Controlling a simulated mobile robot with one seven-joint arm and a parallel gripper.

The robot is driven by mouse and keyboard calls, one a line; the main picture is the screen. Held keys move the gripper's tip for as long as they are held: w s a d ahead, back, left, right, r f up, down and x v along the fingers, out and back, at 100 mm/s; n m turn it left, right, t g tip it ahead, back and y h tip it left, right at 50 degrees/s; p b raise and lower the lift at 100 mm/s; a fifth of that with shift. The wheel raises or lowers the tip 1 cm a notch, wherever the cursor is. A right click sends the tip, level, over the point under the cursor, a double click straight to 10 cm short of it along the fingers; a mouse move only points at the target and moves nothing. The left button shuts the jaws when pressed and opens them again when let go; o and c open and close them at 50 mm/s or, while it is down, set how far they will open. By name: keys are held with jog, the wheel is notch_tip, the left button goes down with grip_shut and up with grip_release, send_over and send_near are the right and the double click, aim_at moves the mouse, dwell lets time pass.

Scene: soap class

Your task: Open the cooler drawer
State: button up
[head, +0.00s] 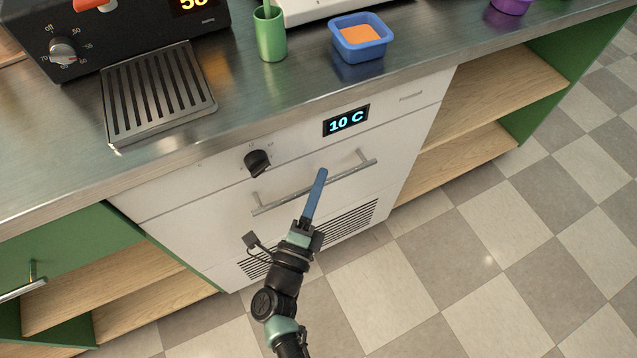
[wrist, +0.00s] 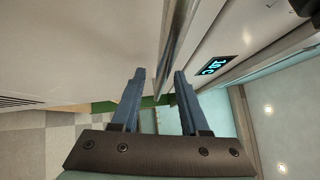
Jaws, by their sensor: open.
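The cooler drawer (head: 205,222) is a white front panel under the counter, flush with the cooler body, so it looks closed. Its handle (head: 343,174) is a thin metal bar across the panel, held off it by short posts. My gripper (head: 321,174) has blue fingers and is at the middle of the handle, overlapping it in the head view. In the wrist view my gripper (wrist: 160,73) is open, and the handle (wrist: 177,42) runs down the picture into the gap between the fingertips. I cannot tell how deep the bar sits between the fingers, or whether they touch it.
Above the drawer are a black knob (head: 257,162) and a display (head: 346,120) reading 10 C. Below is a dark vent grille (head: 345,222). Open wooden shelves (head: 480,95) flank the cooler. A green cup (head: 270,35) and blue container (head: 360,40) stand on the counter. The checkered floor is clear.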

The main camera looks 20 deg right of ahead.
jog(key=shift+w+d, duration=0.1)
grip_shut()
dwell(1.4)
